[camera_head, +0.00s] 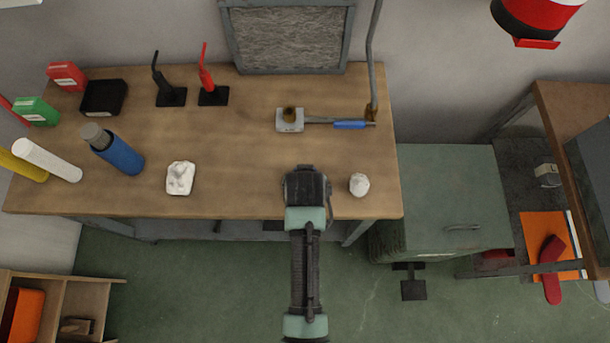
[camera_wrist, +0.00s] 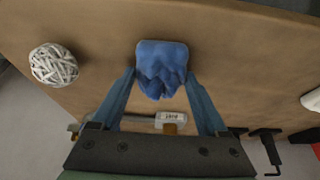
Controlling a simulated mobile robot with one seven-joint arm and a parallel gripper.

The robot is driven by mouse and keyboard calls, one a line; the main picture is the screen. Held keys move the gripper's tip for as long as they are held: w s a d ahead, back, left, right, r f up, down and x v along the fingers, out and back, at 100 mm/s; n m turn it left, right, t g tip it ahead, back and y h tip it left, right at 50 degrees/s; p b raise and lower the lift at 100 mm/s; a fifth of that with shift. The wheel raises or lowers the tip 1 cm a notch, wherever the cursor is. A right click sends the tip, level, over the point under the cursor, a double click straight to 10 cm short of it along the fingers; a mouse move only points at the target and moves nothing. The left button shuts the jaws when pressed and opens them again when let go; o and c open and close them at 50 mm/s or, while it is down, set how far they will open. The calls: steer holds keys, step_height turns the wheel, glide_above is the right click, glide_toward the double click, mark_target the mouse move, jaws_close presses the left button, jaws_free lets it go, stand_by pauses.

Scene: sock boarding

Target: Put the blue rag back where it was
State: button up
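The blue rag (camera_wrist: 162,66) is bunched and folded, between the two fingertips of my gripper (camera_wrist: 161,76) in the wrist view. The fingertips meet its left and right sides, and the gripper looks shut on it. I cannot tell whether the rag touches the tabletop below. In the head view my gripper (camera_head: 307,190) points down over the front part of the wooden workbench (camera_head: 235,130), and its body hides the rag and fingertips there.
A white wound ball (camera_head: 359,184) lies right of my gripper, and also shows in the wrist view (camera_wrist: 53,65). A crumpled white cloth (camera_head: 180,178) and a blue bottle (camera_head: 120,155) lie left. A blue-handled tool (camera_head: 349,125) lies behind. Bench between cloth and gripper is clear.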

steer(key=shift+o, duration=1.4)
